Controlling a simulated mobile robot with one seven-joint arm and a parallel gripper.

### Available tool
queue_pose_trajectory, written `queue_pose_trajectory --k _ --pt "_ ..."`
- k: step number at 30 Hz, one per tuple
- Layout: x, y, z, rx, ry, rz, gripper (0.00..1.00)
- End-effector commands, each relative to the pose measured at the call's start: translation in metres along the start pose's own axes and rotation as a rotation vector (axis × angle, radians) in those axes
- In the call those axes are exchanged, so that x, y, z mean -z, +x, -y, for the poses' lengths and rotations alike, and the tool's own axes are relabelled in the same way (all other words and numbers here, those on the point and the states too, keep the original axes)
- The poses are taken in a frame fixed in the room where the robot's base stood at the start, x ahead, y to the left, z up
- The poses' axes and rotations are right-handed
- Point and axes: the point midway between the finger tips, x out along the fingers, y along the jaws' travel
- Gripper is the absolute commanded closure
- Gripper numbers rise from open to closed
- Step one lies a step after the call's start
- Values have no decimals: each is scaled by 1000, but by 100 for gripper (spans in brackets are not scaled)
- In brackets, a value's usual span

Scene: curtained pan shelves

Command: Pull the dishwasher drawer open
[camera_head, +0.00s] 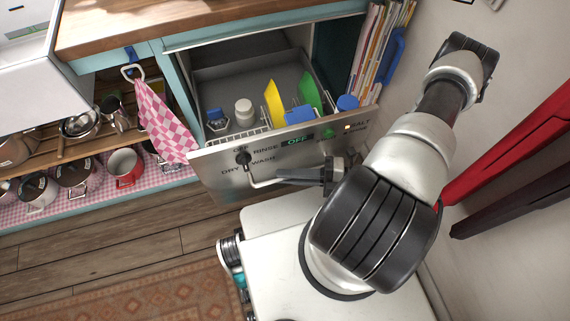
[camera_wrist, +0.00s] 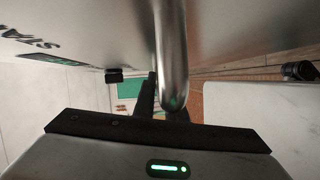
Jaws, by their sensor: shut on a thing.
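The dishwasher drawer has a steel front panel (camera_head: 222,170) with a dial, printed words and small lights. It stands out from the counter, and its grey inside (camera_head: 240,85) shows from above. My gripper (camera_head: 283,177) is shut on the metal handle (camera_head: 258,184) across the front. In the wrist view, the handle (camera_wrist: 172,55) is a thick shiny bar running down to a dark finger (camera_wrist: 146,95). The other finger is mostly hidden there. Part of the handle is hidden by my gripper in the head view.
The drawer holds a white bottle (camera_head: 244,113), a blue-capped bottle (camera_head: 217,119), and yellow (camera_head: 274,103) and green (camera_head: 309,90) pieces. A pink checked towel (camera_head: 162,122) hangs left of it, beside shelves of pans (camera_head: 75,172). A wall (camera_head: 525,50) stands at right. Wooden floor (camera_head: 120,235) shows in front.

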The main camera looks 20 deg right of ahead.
Motion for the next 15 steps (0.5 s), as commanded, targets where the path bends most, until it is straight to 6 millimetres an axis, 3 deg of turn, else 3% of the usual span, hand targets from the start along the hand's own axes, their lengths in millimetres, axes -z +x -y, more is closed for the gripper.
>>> queue_pose_trajectory --k 15 --pt "11 -7 3 2 -2 3 100"
